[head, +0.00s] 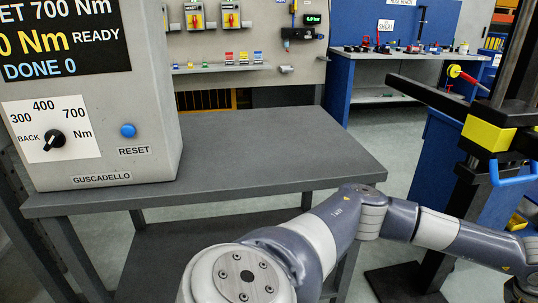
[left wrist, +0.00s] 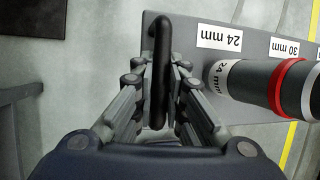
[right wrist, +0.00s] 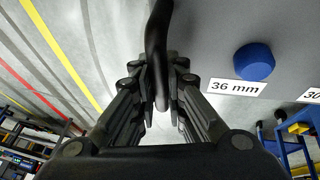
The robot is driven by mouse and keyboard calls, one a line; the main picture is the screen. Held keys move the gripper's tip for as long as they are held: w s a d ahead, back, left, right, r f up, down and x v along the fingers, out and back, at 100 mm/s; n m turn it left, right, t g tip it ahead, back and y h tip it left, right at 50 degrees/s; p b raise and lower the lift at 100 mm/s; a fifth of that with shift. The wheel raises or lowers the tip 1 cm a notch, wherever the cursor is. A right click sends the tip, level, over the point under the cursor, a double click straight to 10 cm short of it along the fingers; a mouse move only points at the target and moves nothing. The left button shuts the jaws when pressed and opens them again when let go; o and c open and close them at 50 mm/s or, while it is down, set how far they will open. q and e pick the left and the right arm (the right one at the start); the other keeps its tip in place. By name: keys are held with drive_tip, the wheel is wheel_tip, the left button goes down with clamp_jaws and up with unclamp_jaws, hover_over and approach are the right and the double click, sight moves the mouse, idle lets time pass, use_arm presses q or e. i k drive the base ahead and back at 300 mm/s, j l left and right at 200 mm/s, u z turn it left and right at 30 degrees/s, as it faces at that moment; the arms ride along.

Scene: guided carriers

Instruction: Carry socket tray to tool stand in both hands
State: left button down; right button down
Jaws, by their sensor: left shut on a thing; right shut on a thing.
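The socket tray (left wrist: 185,35) is a grey plate with size labels and a black bar handle at each end. In the left wrist view my left gripper (left wrist: 160,78) is shut on one black handle (left wrist: 161,40). A dark socket (left wrist: 250,83) with a red ring and a 24 mm marking stands beside that handle. In the right wrist view my right gripper (right wrist: 161,80) is shut on the other handle (right wrist: 155,35); a blue round piece (right wrist: 254,62) sits by the 36 mm label (right wrist: 237,88). The head view shows neither the tray nor the grippers. I cannot tell which furniture is the tool stand.
A grey table (head: 290,150) carries a torque controller box (head: 105,105) at its left; its right part is bare. A blue workbench (head: 365,50) stands behind. A black post with a yellow block (head: 487,135) is at the right, close to my arm.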

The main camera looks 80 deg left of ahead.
sight(294, 160)
drive_tip(key=i+l+u, duration=0.1)
drive_tip(key=u, duration=0.25)
drive_tip(key=i+l+u, duration=0.15)
drive_tip(key=u, duration=0.2)
